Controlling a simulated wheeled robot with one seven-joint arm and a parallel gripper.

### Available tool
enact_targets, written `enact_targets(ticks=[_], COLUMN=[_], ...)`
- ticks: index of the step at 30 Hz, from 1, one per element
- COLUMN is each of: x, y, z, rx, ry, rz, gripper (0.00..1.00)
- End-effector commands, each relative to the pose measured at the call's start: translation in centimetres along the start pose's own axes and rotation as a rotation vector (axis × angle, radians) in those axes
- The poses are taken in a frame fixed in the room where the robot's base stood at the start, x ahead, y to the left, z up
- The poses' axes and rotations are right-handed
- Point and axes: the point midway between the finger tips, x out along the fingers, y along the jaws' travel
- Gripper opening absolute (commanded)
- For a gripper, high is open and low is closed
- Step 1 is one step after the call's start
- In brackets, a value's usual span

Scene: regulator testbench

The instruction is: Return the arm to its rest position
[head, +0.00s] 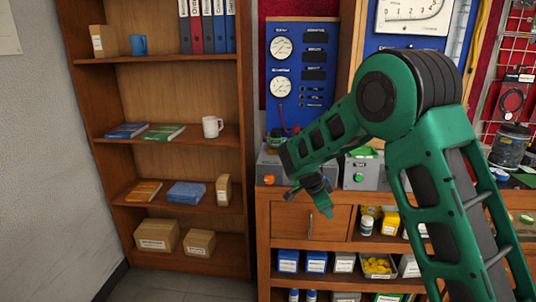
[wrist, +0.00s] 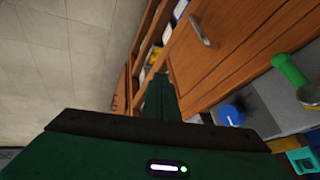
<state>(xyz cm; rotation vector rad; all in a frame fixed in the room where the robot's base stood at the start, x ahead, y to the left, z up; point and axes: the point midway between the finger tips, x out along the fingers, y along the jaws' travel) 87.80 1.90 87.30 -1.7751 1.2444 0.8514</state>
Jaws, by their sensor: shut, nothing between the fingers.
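My green arm reaches up from the lower right in the head view and bends down to the left. My gripper (head: 322,203) hangs at its end, in front of the wooden cabinet's drawer (head: 300,222). It is shut and nothing shows in it.
The wooden bookshelf (head: 248,130) stands at the left. The bench holds a grey box with a green button (head: 358,177). A blue gauge panel (head: 300,120) rises behind. A blue knob (wrist: 230,113) and a green handle (wrist: 290,70) show close in the wrist view. Floor (head: 165,288) at lower left is clear.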

Motion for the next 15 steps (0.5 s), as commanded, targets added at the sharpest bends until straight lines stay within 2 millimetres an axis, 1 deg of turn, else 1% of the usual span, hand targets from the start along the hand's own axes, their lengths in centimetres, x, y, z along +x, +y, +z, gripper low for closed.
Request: enact_targets(ticks=[1, 2, 3, 5, 6, 8, 9, 11, 12, 14, 15], x=[-0.7, -1.1, -1.5, -2.2, -2.6, -3.4, -3.8, -4.6, -5.1, -5.8, -6.3], y=[1.4, 2.2, 3.5, 5.5, 6.9, 9.2, 10.7, 13.1, 14.8, 17.3, 19.0], z=[-2.8, -4.0, -5.8, -8.2, -9.8, -11.9, -13.2, -15.0, -16.0, -17.4, -18.3], rx=[-0.023, -0.044, -0.073, -0.115, -0.143, -0.184, -0.213, -0.255, -0.283, -0.325, -0.352], ry=[-0.011, -0.019, -0.031, -0.051, -0.066, -0.09, -0.108, -0.135, -0.155, -0.186, -0.207], rz=[0.021, 0.033, 0.052, 0.075, 0.089, 0.11, 0.121, 0.136, 0.145, 0.156, 0.16], gripper=[0.0, 0.0, 0.0, 0.0, 0.0, 0.0, 0.0, 0.0, 0.0, 0.0, 0.0])
